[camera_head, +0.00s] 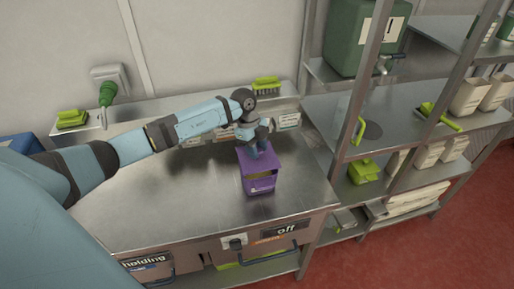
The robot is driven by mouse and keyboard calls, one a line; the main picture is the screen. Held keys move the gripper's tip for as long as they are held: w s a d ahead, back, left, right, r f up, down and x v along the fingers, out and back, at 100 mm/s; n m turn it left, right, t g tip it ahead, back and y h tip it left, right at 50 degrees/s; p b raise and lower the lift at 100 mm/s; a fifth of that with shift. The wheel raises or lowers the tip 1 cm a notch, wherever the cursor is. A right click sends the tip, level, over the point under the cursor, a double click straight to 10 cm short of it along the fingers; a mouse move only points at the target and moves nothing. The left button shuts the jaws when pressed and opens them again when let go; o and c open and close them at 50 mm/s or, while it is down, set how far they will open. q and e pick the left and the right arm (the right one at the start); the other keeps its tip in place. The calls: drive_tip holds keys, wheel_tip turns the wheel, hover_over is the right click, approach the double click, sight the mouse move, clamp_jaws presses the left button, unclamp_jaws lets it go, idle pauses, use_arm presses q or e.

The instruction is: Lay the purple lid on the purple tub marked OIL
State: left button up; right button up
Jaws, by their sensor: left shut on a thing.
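The purple tub (260,186) stands upright on the steel worktop, near its front right part. Its label is too small to read. The purple lid (263,163) is over the top of the tub, and a yellowish strip shows below the lid's front edge. I cannot tell whether the lid touches the rim. My left gripper (258,152) points down above the tub and is shut on the lid; its fingertips are partly hidden. My right gripper is not in view.
The steel worktop (180,205) is clear left of the tub. Green brushes (266,86) lie on the back ledge, with a green-handled item (107,95) at the wall. Steel shelving (400,105) at the right holds a large green container (366,35) and several pale bins.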

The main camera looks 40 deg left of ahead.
use_arm(q)
drive_tip(key=shift+f, duration=0.25)
idle(0.4)
drive_tip(key=shift+f+b, duration=0.35)
drive_tip(key=shift+f, duration=0.65)
drive_tip(key=shift+f, duration=0.15)
drive_tip(key=o, duration=1.5)
